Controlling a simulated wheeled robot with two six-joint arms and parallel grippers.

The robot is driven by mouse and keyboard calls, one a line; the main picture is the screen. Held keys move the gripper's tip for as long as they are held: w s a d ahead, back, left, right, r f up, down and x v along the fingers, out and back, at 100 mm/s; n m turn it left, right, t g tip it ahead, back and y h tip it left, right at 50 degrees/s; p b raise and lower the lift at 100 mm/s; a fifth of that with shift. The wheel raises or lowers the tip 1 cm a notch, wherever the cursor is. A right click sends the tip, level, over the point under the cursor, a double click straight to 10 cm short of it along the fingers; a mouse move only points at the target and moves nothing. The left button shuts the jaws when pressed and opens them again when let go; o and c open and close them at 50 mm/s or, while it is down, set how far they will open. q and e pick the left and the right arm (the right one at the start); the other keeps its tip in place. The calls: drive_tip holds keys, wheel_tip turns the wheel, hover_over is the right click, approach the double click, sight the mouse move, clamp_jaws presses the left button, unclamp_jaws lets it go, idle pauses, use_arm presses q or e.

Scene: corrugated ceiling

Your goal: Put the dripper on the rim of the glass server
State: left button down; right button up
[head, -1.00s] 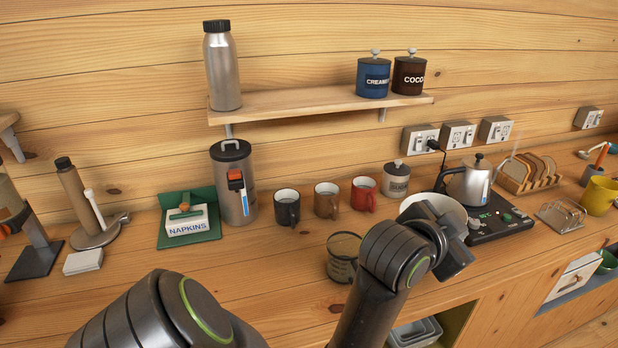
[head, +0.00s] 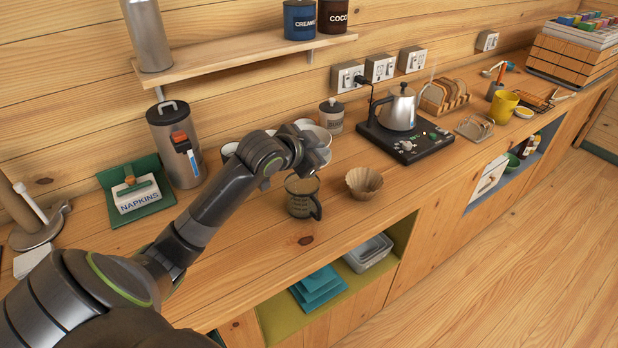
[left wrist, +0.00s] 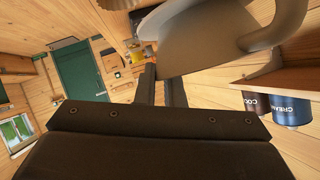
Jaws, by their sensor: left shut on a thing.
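The white dripper (head: 320,133) is held up by my left gripper (head: 318,158), behind and slightly right of the glass server in the head view. The arm hides part of it. The glass server (head: 301,196), with printed marks and a handle at right, stands upright on the counter. The dripper is apart from its rim. My right gripper is not in view.
A brown fluted paper filter (head: 364,182) stands just right of the server. A kettle (head: 399,108) on its black base is farther right. Mugs behind my left arm are mostly hidden. A canister (head: 175,145) and napkin holder (head: 135,192) stand left. The counter's front edge is close.

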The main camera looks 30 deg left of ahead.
use_arm(q)
wheel_tip(320, 180, down, 4)
drive_tip(key=shift+f, duration=0.1)
wheel_tip(320, 180, down, 4)
drive_tip(key=shift+r+p, duration=0.1)
drive_tip(key=shift+p, duration=0.4)
drive_tip(key=c, duration=1.5)
unclamp_jaws()
drive_tip(key=shift+c, duration=0.2)
drive_tip(key=shift+s+r, duration=0.2)
drive_tip(key=shift+s, duration=0.35)
drive_tip(key=b+v, duration=0.1)
drive_tip(key=v, duration=0.9)
drive_tip(key=shift+s+r, duration=0.25)
drive_tip(key=shift+s, duration=0.1)
